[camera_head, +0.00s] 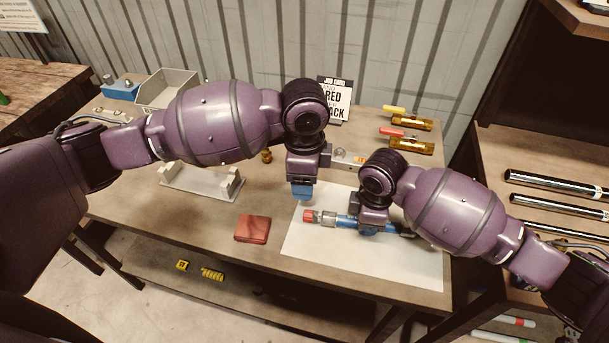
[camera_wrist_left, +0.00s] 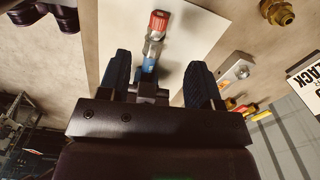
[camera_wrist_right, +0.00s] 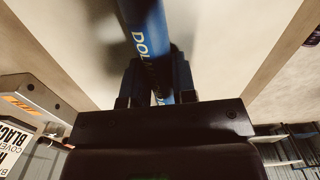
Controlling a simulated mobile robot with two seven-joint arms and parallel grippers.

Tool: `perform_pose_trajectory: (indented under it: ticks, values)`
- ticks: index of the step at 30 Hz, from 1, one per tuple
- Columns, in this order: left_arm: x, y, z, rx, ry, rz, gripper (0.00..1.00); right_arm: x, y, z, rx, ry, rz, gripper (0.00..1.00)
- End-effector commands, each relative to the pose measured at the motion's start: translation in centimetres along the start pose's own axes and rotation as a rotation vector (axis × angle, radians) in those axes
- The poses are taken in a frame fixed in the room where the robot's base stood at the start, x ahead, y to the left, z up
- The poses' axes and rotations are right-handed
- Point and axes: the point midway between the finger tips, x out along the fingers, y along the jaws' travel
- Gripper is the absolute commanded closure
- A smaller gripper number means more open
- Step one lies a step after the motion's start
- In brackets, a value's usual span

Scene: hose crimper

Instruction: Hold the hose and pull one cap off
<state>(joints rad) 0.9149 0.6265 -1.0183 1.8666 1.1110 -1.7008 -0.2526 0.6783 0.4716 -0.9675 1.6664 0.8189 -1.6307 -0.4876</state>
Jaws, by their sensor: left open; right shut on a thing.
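A blue hose (camera_head: 346,221) with a metal fitting and a red cap (camera_head: 308,215) at its left end extends over a white sheet. My right gripper (camera_head: 373,226) is shut around the hose's middle; the right wrist view shows the lettered hose (camera_wrist_right: 148,35) between its fingers. My left gripper (camera_head: 302,192) is open and empty, pointing down just above and behind the red cap. In the left wrist view the red cap (camera_wrist_left: 158,21) lies ahead of the open fingers (camera_wrist_left: 158,82). The hose's right end is partly hidden by my right arm.
A pale bracket stand (camera_head: 200,186), a grey bin (camera_head: 166,89), a job card (camera_head: 335,98) and brass valves (camera_head: 408,145) stand around. The table front is mostly clear.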

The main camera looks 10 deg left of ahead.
Motion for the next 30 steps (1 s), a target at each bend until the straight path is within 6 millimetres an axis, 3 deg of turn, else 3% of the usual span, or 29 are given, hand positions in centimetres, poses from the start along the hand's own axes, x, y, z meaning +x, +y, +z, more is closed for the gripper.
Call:
perform_pose_trajectory:
  ticks: [8, 24, 30]
  values:
    - [1.1, 0.1, 0.1, 0.052, -0.003, 0.003, 0.42, -0.1, 0.0, 0.0, 0.000, 0.001, 0.001, 1.00]
    - [9.2, 0.1, 0.0, 0.049, -0.003, 0.003, 0.42, -0.1, 0.0, 0.0, 0.000, 0.001, 0.001, 1.00]
    - [11.3, 0.0, 0.1, 0.050, -0.002, 0.002, 0.42, -0.1, 0.0, 0.0, 0.000, 0.001, 0.001, 1.00]
